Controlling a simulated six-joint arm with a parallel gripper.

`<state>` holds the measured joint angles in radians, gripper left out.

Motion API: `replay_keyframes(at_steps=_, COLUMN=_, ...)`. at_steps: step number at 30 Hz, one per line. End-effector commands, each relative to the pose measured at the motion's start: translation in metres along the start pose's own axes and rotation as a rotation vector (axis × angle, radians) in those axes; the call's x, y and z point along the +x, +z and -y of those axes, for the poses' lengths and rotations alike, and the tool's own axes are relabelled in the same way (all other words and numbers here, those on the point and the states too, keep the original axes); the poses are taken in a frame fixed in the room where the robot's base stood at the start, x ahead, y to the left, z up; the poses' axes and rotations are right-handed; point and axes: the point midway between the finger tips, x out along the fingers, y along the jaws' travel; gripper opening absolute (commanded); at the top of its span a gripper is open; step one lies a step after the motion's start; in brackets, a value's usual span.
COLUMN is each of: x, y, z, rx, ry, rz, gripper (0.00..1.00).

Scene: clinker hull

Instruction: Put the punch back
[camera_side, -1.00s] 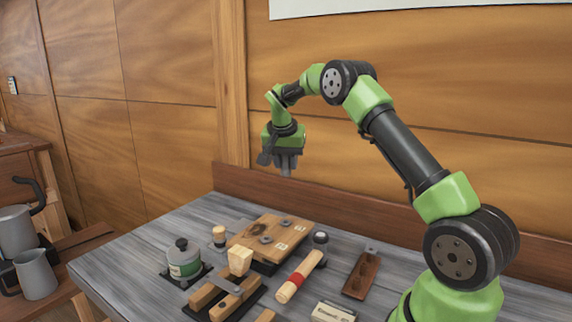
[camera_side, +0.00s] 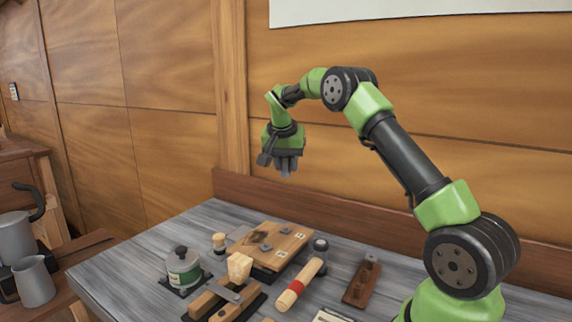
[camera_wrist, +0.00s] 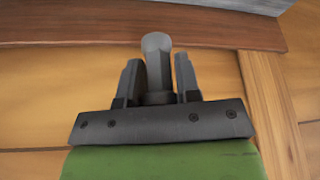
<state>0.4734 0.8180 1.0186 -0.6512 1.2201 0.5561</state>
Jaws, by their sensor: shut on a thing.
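My gripper (camera_side: 286,168) is high above the back of the bench, fingers pointing down, well clear of everything on it. In the wrist view my gripper (camera_wrist: 157,75) is shut on a grey metal rod with a rounded, paler end, which I take to be the punch (camera_wrist: 156,43). The rod's end sticks out a little past the fingertips. In the side view it is too small to tell from the fingers. A wooden block (camera_side: 297,238) with small pale labels, round dark marks and a dark patch lies on the bench below.
On the bench (camera_side: 130,262) stand a green-banded pot (camera_side: 183,272), a small wood-topped piece (camera_side: 219,241), a wooden mallet (camera_side: 240,266), a red-banded handle (camera_side: 300,284), a dark round-topped object (camera_side: 320,246) and a brown wooden holder (camera_side: 362,283). The air around my gripper is free.

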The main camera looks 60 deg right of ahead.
Motion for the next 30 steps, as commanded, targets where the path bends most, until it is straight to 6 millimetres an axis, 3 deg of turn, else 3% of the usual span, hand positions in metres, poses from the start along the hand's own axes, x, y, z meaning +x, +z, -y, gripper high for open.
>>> replay_keyframes(at_steps=30, x=-0.030, y=-0.013, z=0.000, rx=0.002, ry=-0.001, rz=-0.002, gripper=0.02)
